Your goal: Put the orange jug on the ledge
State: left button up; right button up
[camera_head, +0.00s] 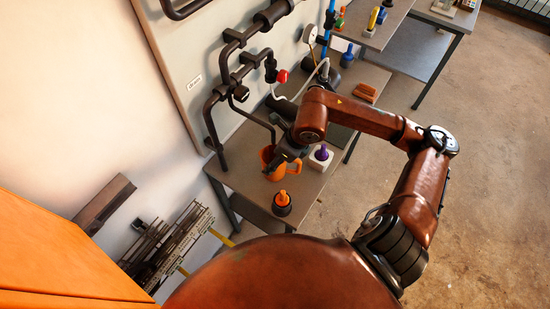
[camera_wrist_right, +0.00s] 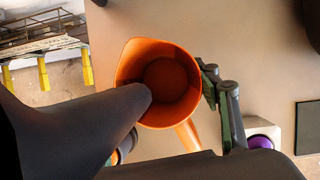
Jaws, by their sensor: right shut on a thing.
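The orange jug (camera_head: 268,156) stands upright or nearly so at the front of the grey table in the head view; I cannot tell whether it touches the table. In the right wrist view I look down into the open, empty jug (camera_wrist_right: 165,50), with its handle toward the bottom. My right gripper (camera_head: 287,156) is shut on the jug; one jointed finger shows against its right side, and a dark gripper part covers its lower left. My left gripper is not in view. I cannot tell which surface is the ledge.
A purple-topped item on a white block (camera_head: 321,158) stands right of the jug. A black pot with an orange top (camera_head: 282,204) stands in front of it. Dark pipes (camera_head: 211,125) rise from the table behind. Another grey table (camera_head: 383,32) stands at the back right.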

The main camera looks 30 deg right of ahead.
jog(key=o, duration=1.2)
jog(key=shift+f, duration=0.1)
jog(key=shift+r, duration=0.2)
jog(key=p+v, duration=0.1)
jog(key=v, duration=1.1)
